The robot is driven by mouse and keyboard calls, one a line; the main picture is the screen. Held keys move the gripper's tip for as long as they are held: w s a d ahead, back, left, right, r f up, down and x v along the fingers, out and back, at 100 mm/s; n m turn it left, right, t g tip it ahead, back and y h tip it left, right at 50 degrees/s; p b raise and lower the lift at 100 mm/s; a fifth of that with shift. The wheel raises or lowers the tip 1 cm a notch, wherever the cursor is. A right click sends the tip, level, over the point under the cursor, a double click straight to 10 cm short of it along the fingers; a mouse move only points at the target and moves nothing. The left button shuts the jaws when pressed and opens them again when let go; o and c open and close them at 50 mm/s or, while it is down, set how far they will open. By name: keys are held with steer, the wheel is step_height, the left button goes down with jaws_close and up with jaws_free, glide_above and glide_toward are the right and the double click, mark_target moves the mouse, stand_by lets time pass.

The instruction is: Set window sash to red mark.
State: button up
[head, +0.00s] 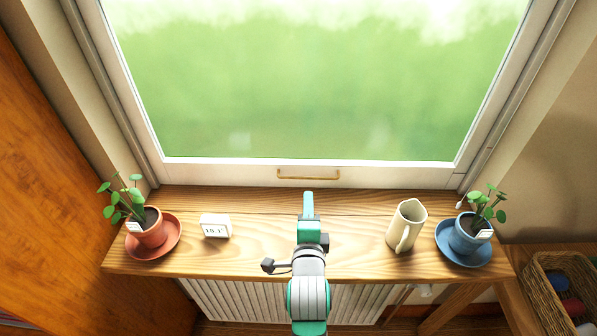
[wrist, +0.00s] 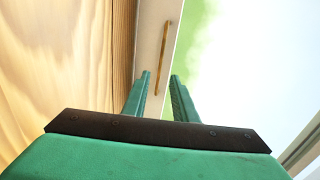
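The window sash (head: 225,173) is a white frame around a large pane, with its bottom rail low, close above the wooden sill. A thin brass handle (head: 308,174) is on the middle of that rail; it also shows in the wrist view (wrist: 163,58). My gripper (head: 308,196) is over the sill, just in front of the handle and apart from it. In the wrist view my gripper (wrist: 160,82) has its two fingers apart with nothing between them, and the handle lies beyond the tips. I cannot make out a red mark in either view.
On the wooden sill (head: 265,255) stand a terracotta plant pot (head: 150,229) and small white display (head: 215,226) at left, and a cream pitcher (head: 406,226) and blue plant pot (head: 467,234) at right. A wicker basket (head: 540,290) is at lower right. The sill's middle is otherwise clear.

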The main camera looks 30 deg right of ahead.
glide_toward(307, 182)
steer(key=w+d+r, duration=0.1)
steer(key=w, duration=0.1)
steer(key=w+d+r, duration=0.1)
steer(key=w+r, duration=0.1)
steer(key=shift+d+r, duration=0.25)
jaws_close()
stand_by(1.4)
